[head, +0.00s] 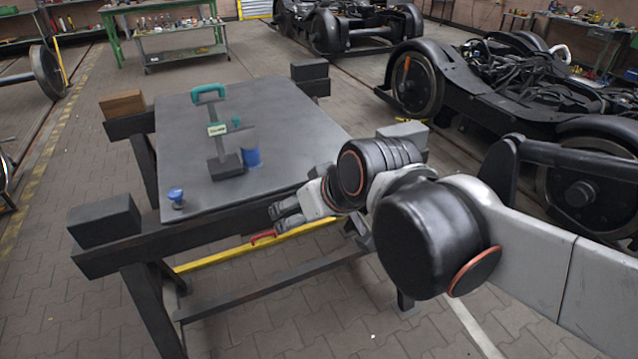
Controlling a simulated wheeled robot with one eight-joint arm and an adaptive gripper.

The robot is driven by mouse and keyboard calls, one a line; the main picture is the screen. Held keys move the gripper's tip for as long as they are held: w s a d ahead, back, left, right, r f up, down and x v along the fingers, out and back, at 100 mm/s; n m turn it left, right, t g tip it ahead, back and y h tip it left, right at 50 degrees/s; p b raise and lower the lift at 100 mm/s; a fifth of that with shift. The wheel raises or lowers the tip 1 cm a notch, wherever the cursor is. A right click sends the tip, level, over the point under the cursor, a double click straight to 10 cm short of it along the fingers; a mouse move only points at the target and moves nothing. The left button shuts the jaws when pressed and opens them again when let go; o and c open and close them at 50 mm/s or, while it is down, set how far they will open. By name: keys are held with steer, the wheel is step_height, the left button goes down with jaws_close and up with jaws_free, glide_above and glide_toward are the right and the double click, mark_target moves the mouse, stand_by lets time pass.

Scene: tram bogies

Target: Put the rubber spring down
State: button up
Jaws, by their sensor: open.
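My gripper (280,216) is open in the head view, near the right front edge of the grey-topped table (285,120). Nothing shows held between its fingers. I cannot pick out the rubber spring for certain. On the tabletop stand a dark upright tool with a teal handle (208,93) and dark base block (227,167), a blue cylinder (252,158) close beside it, and a small blue-topped piece (177,196) near the front left corner. My gripper is apart from all of these. My arm hides part of the table's right side.
Dark blocks (104,220) and a brown block (122,104) sit on the table's supporting beams. A red handle-like piece (263,237) shows below the front edge, by a yellow bar (220,257). Bogies (480,85) stand at right. Much of the tabletop is clear.

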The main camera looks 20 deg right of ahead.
steer(key=s+d+f+m+h, duration=0.1)
steer(key=s+d+f, duration=0.1)
steer(key=s, duration=0.3)
steer(key=shift+s+d+g+h, duration=0.3)
steer(key=shift+s+g, duration=0.1)
